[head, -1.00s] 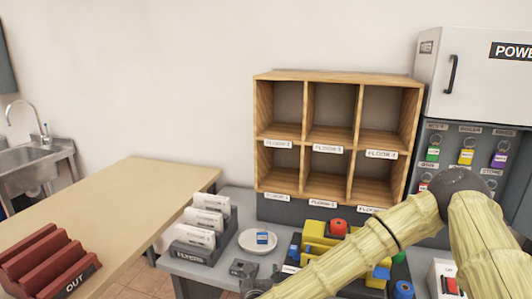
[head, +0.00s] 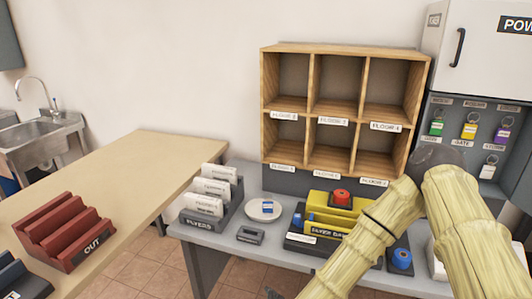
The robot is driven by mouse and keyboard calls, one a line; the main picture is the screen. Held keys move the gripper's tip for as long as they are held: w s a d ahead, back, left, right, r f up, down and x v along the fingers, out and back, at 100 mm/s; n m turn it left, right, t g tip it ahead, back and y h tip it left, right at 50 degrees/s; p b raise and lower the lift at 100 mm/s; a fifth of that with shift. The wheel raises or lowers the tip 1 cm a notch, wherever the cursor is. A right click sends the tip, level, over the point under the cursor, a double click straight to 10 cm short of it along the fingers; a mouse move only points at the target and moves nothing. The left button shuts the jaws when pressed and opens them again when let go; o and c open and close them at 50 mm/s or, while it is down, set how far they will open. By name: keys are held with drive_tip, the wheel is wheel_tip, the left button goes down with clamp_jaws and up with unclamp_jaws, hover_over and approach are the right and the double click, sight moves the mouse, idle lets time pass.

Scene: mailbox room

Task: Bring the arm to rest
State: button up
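My arm, wrapped in a pale yellow ribbed cover, enters from the right in the head view. It bends at a dark elbow joint in front of the key cabinet, and its forearm slopes down and left past the grey table.
The forearm partly covers a yellow stamp holder (head: 317,219) on the grey table (head: 226,239). A flyer rack (head: 197,220), a white plate (head: 252,212) and wooden pigeonholes (head: 264,92) stand nearby. A red OUT tray (head: 93,255) sits on the wooden table (head: 140,170).

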drive_tip(key=s+d+f+n+g, duration=0.3)
drive_tip(key=s+d+f+n, duration=0.1)
drive_tip(key=s+f+n, duration=0.45)
drive_tip(key=s+d+f+n+g+h, duration=0.1)
drive_tip(key=s+d+f+n+g, duration=0.2)
drive_tip(key=s+d+n, duration=0.4)
drive_tip(key=s+d+f+n+g+h, duration=0.1)
drive_tip(key=s+d+f+n+g, duration=0.2)
drive_tip(key=s+d+n, duration=0.5)
drive_tip(key=s+d+g, duration=0.1)
drive_tip(key=s+d, duration=0.3)
drive_tip(key=s, duration=0.1)
drive_tip(key=shift+s+f, duration=0.15)
drive_tip(key=shift+s, duration=0.2)
drive_tip(key=shift+w+n, duration=0.1)
drive_tip(key=shift+n, duration=0.15)
drive_tip(key=shift+c, duration=0.5)
